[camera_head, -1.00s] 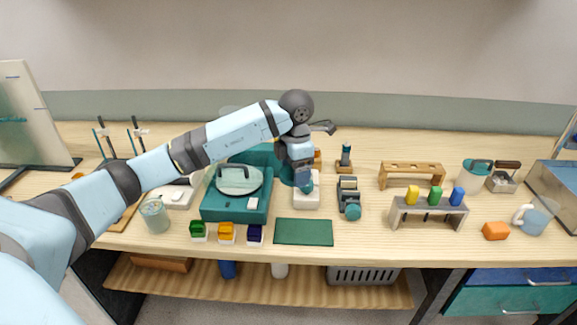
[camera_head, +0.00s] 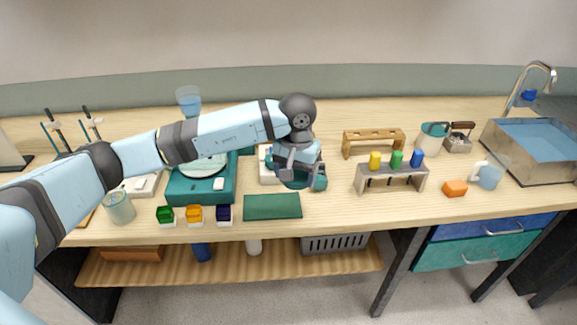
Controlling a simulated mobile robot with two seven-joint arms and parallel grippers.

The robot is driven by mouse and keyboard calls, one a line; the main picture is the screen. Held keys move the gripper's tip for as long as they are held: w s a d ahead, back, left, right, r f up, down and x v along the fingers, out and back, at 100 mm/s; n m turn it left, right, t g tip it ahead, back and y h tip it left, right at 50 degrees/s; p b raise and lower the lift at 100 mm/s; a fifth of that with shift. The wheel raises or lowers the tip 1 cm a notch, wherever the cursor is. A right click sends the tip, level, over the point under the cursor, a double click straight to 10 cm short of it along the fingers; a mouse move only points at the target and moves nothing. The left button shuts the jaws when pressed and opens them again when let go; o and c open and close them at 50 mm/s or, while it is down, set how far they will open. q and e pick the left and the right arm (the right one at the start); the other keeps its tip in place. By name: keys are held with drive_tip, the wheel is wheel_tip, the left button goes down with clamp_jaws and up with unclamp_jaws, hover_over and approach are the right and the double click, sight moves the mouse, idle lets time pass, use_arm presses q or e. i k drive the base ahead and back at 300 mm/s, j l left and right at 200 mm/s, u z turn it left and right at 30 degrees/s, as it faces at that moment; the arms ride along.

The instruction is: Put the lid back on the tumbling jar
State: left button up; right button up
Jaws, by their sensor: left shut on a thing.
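My left gripper (camera_head: 291,173) is over the middle of the bench, pointing down and shut on a dark teal round piece (camera_head: 294,183) that looks like the lid. The fingers and wrist cover part of it. A pale jar with a teal top part (camera_head: 432,139) stands upright toward the back right, well to the right of the gripper; it looks like the tumbling jar, but I cannot make out its mouth clearly. My right gripper is not in view.
A grey rack (camera_head: 392,170) with coloured blocks and a wooden rack (camera_head: 373,142) stand between gripper and jar. A green mat (camera_head: 272,206) lies in front. A sink (camera_head: 535,150) is at right.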

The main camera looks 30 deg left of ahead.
sight(117, 203)
drive_tip(key=k+j+u, duration=0.1)
drive_tip(key=j, duration=0.3)
drive_tip(key=k+j+u, duration=0.1)
drive_tip(key=j, duration=0.35)
drive_tip(key=k+j, duration=0.2)
drive_tip(key=j, duration=0.25)
drive_tip(key=k+j+u, duration=0.15)
drive_tip(key=j, duration=0.3)
drive_tip(key=j+u, duration=0.1)
drive_tip(key=j, duration=0.35)
